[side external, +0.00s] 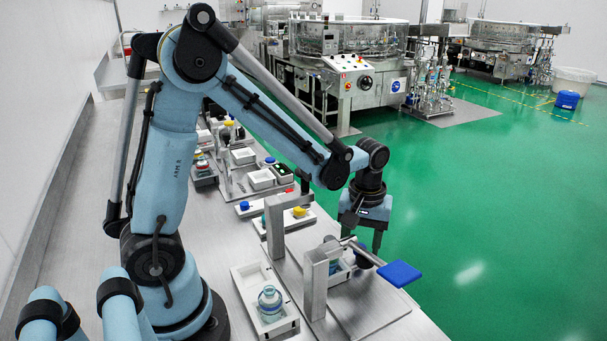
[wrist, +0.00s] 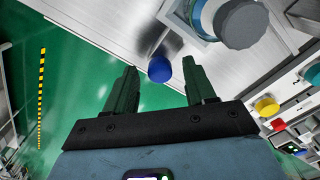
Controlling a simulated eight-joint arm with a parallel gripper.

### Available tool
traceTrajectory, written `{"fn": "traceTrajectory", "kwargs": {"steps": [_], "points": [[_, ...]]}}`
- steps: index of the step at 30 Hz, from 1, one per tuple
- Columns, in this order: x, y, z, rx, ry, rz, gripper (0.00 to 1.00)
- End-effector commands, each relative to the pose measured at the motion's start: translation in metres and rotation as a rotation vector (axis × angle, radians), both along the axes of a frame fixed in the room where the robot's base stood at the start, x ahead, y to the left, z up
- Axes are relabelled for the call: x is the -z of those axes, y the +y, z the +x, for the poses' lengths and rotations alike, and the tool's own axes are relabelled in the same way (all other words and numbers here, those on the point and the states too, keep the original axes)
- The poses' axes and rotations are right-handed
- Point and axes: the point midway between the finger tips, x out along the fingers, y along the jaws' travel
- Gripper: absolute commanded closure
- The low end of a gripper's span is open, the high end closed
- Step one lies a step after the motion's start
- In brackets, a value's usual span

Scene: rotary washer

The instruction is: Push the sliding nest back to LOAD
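My gripper (side external: 368,246) points down at the right edge of the worktop, just behind the metal frame (side external: 316,278). In the wrist view its two fingers (wrist: 160,68) are apart. A round blue knob (wrist: 159,69) shows between and beyond the fingertips; I cannot tell whether it touches them. In the wrist view a bottle with a round grey top (wrist: 241,24) is at the upper right. LOAD markings are not legible.
A blue paddle on a lever (side external: 399,273) sticks out right of the frame, close to my gripper. A white tray (side external: 246,284) with a glass bottle (side external: 269,301) stands left of it. A yellow button (side external: 299,212) sits behind. Green floor lies beyond the worktop edge.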

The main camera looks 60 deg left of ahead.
Motion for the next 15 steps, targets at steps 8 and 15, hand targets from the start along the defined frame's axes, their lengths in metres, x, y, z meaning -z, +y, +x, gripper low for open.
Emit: {"fn": "traceTrajectory", "kwargs": {"steps": [8, 15], "points": [[-0.001, 0.000, 0.000, 0.000, 0.000, 0.001, 0.46], [-0.022, 0.000, 0.000, 0.000, 0.000, 0.001, 0.46]]}}
